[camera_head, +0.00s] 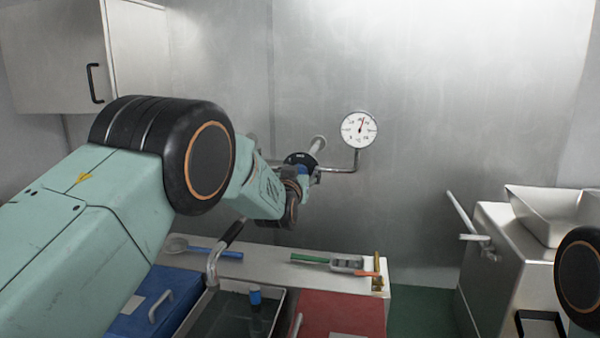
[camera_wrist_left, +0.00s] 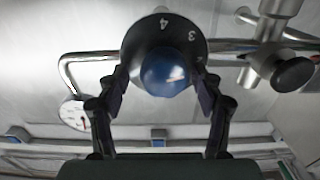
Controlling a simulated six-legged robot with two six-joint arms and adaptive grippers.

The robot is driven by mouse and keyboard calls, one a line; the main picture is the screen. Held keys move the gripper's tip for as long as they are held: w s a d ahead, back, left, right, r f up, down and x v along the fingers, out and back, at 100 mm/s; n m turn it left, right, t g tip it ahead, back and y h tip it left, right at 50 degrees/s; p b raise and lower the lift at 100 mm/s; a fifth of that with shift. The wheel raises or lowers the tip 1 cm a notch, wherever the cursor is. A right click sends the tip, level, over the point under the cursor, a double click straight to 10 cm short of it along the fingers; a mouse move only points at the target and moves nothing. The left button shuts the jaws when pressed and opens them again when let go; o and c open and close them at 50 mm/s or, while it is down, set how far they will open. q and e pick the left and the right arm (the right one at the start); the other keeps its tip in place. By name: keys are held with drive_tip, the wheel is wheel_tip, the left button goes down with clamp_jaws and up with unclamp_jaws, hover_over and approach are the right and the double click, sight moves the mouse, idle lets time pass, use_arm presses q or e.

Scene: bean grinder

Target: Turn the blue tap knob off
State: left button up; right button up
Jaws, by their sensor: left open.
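The blue tap knob (camera_wrist_left: 168,72) sits in front of a round black dial (camera_wrist_left: 185,38) marked with numbers, 3 and 4 among them, in the left wrist view. In the head view the knob (camera_head: 303,170) is mostly hidden by my left gripper (camera_head: 291,200) and forearm, and the dial shows just above. My left gripper (camera_wrist_left: 163,82) is open, with one finger on each side of the knob. The fingertips are close to its sides; I cannot tell whether they touch. My right gripper is not in view.
A round gauge (camera_head: 359,130) stands on a bent pipe (camera_head: 340,169) right of the tap. Below are a counter (camera_head: 270,262), a sink (camera_head: 235,315), a red panel (camera_head: 342,313) and a blue panel (camera_head: 165,300). A grinder-like metal unit (camera_head: 500,260) stands at the right.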

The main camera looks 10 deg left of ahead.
use_arm(q)
drive_tip(key=shift+w+a+f, duration=0.25)
drive_tip(key=shift+a+f, duration=0.05)
drive_tip(key=shift+a, duration=0.3)
drive_tip(key=shift+c, duration=1.8)
drive_tip(key=shift+s+d+r, duration=0.15)
drive_tip(key=shift+d+r, duration=0.05)
drive_tip(key=shift+d, duration=0.4)
drive_tip(key=c, duration=0.4)
drive_tip(key=shift+a, duration=0.35)
drive_tip(key=c, duration=0.4)
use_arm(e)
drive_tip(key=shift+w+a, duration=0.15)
use_arm(q)
drive_tip(key=shift+d, duration=0.15)
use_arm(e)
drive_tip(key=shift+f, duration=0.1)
